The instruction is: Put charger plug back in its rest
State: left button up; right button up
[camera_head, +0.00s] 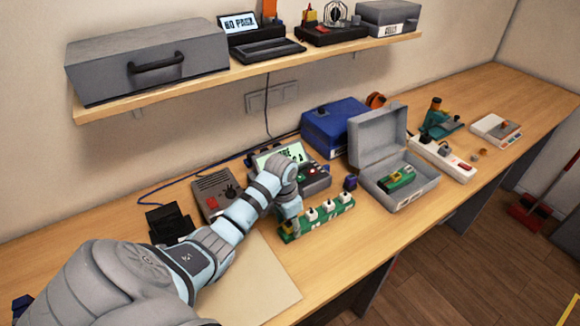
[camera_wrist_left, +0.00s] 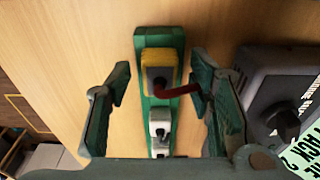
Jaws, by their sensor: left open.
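My left gripper (camera_head: 289,222) is over the near left end of a green strip (camera_head: 322,221). In the left wrist view my left gripper (camera_wrist_left: 161,84) is open, one finger on each side of the strip (camera_wrist_left: 146,36), with a gap to each. Between the fingers, on the strip, sits a yellow block with a dark grey face (camera_wrist_left: 160,68) and a dark red bar or lead running right from it. I cannot tell whether this is the charger plug or its rest. White plug-like blocks (camera_wrist_left: 160,121) sit further along the strip. My right gripper is not in view.
A grey device with a screen (camera_head: 312,178) stands close behind the strip. An open grey case (camera_head: 378,140) with a green item inside stands to the right, before a blue box (camera_head: 333,122). A white power strip (camera_head: 442,160) lies further right. A pale mat (camera_head: 262,280) lies in front.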

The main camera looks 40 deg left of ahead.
aim_at(287, 225)
pick_arm(q)
jog(key=r, duration=0.5)
jog(key=s+r, duration=0.1)
jog(key=r, duration=0.1)
jog(key=shift+a+r, duration=0.1)
jog(key=shift+r, duration=0.05)
